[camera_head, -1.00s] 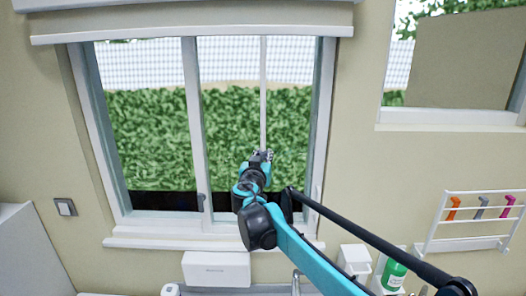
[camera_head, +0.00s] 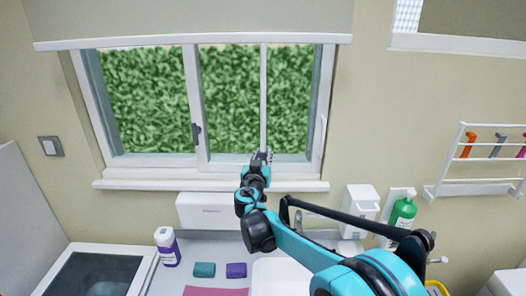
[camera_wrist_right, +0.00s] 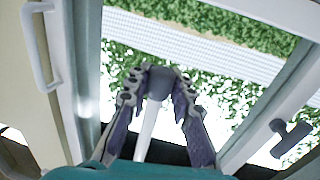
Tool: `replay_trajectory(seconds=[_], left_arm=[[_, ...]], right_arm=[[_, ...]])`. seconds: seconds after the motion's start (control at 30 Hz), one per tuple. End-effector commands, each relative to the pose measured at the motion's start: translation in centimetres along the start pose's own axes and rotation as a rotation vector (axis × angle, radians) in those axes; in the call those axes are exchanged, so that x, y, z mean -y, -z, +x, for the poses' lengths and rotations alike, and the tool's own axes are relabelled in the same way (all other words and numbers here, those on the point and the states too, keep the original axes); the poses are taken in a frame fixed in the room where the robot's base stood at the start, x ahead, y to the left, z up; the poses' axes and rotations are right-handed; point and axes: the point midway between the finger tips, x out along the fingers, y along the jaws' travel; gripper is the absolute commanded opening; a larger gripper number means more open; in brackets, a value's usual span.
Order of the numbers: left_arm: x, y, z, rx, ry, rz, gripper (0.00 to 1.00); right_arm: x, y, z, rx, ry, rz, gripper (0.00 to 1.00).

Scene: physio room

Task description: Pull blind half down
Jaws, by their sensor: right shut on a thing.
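The blind (camera_head: 190,18) is a beige sheet at the top of the head view with a white bottom bar (camera_head: 190,43). It covers the upper part of the window (camera_head: 196,110); the lower panes are uncovered. A thin white pull rod (camera_head: 263,95) hangs from the bar. My right gripper (camera_head: 261,157) is shut at the rod's lower end, just above the sill. In the right wrist view, the fingers of my right gripper (camera_wrist_right: 161,82) close around the rod's grey end knob (camera_wrist_right: 159,88), with the white rod (camera_wrist_right: 147,130) running from it. My left gripper is out of view.
The sill (camera_head: 150,185) juts out below the gripper. Under it are a white dispenser box (camera_head: 210,210), a purple-and-white bottle (camera_head: 167,247), a green bottle (camera_head: 402,212) and rolled cloths (camera_head: 204,270). A wall rack (camera_head: 475,165) stands at right.

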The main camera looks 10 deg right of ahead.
Motion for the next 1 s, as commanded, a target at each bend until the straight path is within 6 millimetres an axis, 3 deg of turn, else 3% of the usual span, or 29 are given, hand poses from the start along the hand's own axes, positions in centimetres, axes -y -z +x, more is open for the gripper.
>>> replay_trajectory(seconds=[0.13, 0.5, 0.53, 0.6, 1.0], left_arm=[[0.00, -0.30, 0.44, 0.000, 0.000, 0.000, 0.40], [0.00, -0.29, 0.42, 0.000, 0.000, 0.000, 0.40], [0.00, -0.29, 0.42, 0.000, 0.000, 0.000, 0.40], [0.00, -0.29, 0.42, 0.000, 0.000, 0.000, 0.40], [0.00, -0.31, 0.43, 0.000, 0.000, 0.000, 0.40]], right_arm=[[0.03, -0.83, 0.00, 0.000, 0.000, -0.001, 0.00], [0.03, -0.84, 0.01, 0.000, 0.000, -0.001, 0.00], [0.03, -0.84, 0.00, 0.000, 0.000, -0.001, 0.29], [0.03, -0.84, 0.01, 0.000, 0.000, -0.001, 0.44], [0.05, -0.84, -0.31, 0.000, 0.001, 0.000, 0.44]])
